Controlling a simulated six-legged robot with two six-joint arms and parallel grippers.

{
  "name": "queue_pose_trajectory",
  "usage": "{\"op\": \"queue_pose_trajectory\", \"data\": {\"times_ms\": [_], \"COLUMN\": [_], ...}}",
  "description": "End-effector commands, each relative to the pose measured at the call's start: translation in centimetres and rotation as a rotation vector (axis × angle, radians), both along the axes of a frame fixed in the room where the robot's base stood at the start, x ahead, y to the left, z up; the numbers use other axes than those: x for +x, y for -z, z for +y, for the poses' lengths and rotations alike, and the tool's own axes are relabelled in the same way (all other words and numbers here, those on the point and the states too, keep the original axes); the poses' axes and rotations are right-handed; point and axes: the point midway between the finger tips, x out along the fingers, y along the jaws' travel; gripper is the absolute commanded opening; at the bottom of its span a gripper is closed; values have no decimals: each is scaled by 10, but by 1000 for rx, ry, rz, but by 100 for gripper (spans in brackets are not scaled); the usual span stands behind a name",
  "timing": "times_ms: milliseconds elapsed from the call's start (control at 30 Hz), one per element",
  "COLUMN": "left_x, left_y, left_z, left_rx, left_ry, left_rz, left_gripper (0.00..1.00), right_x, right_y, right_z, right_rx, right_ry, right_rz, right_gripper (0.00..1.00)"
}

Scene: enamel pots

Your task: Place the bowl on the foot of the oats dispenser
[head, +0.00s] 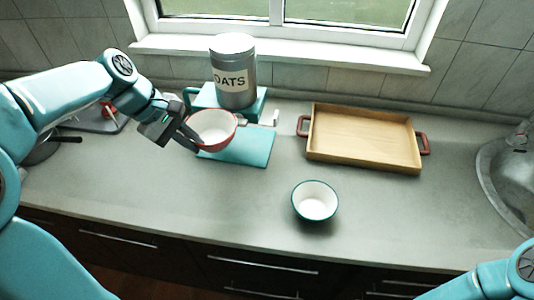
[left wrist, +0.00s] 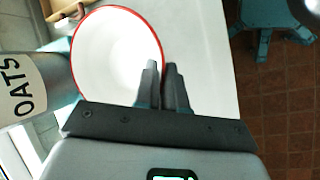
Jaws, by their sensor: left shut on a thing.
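The oats dispenser (head: 233,75) is a grey canister labelled OATS on a teal stand, at the back of the counter. Its foot (head: 256,150) is a flat teal plate reaching forward. My left gripper (head: 190,137) is shut on the rim of a white bowl with a red rim (head: 215,127). The bowl is over the left back part of the foot in the head view; whether it touches the foot cannot be told. In the left wrist view the fingers (left wrist: 164,85) pinch the near rim of the bowl (left wrist: 112,55), with the dispenser (left wrist: 28,85) at left. My right gripper is out of view.
A second bowl (head: 315,201), white inside with a dark green rim, stands on the counter at front centre. A wooden tray (head: 364,138) with red handles lies at back right. A sink (head: 510,175) is at far right. The counter left of the second bowl is clear.

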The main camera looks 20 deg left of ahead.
Motion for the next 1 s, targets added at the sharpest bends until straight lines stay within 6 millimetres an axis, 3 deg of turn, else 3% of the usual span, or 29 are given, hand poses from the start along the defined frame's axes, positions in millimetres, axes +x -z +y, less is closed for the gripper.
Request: {"op": "queue_pose_trajectory", "data": {"times_ms": [233, 467, 567, 900, 1000], "left_x": [-7, -8, -9, -10, -10], "left_y": [-11, -7, 10, 109, 131], "left_z": [12, 14, 14, 16, 17], "left_rx": [4, 6, 4, 4, 3], "left_ry": [-47, -58, -56, -58, -58], "left_rz": [-1, 4, 8, 10, 8], "left_gripper": [0, 0, 0, 0, 0], "right_x": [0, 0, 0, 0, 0], "right_y": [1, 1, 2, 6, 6], "right_z": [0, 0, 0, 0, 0], "right_rx": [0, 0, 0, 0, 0], "right_ry": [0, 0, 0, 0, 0], "right_rz": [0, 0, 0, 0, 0], "right_gripper": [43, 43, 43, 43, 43]}}
